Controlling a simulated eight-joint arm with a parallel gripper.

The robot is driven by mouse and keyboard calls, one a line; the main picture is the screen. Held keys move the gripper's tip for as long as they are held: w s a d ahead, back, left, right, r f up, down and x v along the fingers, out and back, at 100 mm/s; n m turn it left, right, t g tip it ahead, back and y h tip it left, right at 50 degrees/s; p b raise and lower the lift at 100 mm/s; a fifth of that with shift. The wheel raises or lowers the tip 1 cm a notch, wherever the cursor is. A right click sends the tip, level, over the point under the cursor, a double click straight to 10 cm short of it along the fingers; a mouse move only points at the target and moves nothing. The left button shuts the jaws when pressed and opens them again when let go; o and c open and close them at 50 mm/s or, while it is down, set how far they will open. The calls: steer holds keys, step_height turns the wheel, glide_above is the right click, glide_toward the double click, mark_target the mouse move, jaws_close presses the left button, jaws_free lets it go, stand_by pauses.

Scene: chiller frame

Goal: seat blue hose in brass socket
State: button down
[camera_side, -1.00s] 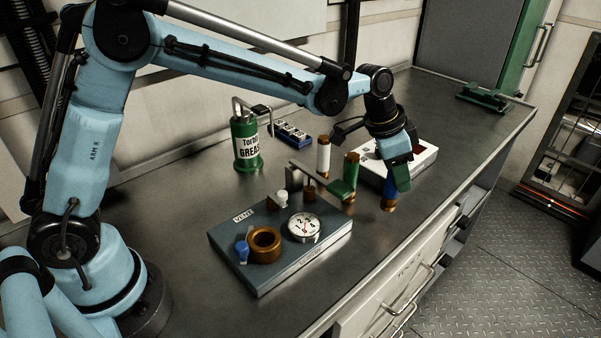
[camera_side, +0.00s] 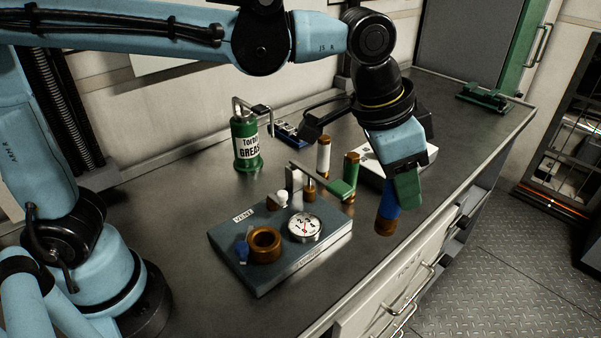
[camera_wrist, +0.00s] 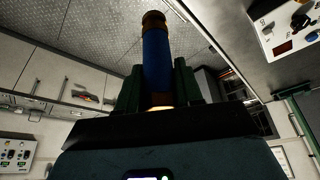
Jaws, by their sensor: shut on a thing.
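My gripper (camera_side: 398,195) is shut on the blue hose (camera_side: 390,207), a short blue cylinder with a brass end pointing down. It is held to the right of the chiller frame, near the bench's front edge, and looks raised above the bench. In the wrist view the hose (camera_wrist: 157,58) stands out between the green jaws, its brass tip at the far end. The brass socket (camera_side: 263,244) is an open ring on the left front of the grey-blue chiller frame (camera_side: 285,276). Nothing shows in its opening. The hose is well apart from it.
On the frame are a dial gauge (camera_side: 304,227), a blue knob (camera_side: 242,251) and a metal bracket. A green hose (camera_side: 350,172) and a white hose (camera_side: 323,156) stand behind it. A white box (camera_side: 372,160) and a green grease can (camera_side: 246,143) are farther back. The front right bench is clear.

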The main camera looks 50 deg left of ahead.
steer(key=s+a+n, duration=0.1)
steer(key=s+a, duration=0.2)
steer(key=s, duration=0.4)
steer(key=s+a+r+n, duration=0.1)
steer(key=s+a, duration=0.1)
steer(key=s, duration=0.4)
steer(key=s+a+n, duration=0.1)
steer(key=s+a, duration=0.2)
steer(key=s, duration=0.4)
steer(key=shift+t+y, duration=0.3)
steer(key=shift+y, duration=0.1)
steer(key=shift+w+a+f, duration=1.35)
steer(key=shift+w+f, duration=0.15)
steer(key=shift+f, duration=0.35)
steer(key=shift+w+a+f, duration=1.4)
steer(key=shift+w+f, duration=0.05)
steer(key=shift+f, duration=0.4)
steer(key=shift+w+a+f, duration=1.35)
steer(key=shift+w+f, duration=0.15)
steer(key=shift+f, duration=0.35)
steer(key=shift+f, duration=0.15)
steer(key=c, duration=0.7)
jaws_free()
steer(key=shift+c, duration=0.2)
steer(key=v, duration=0.7)
steer(key=shift+r, duration=0.4)
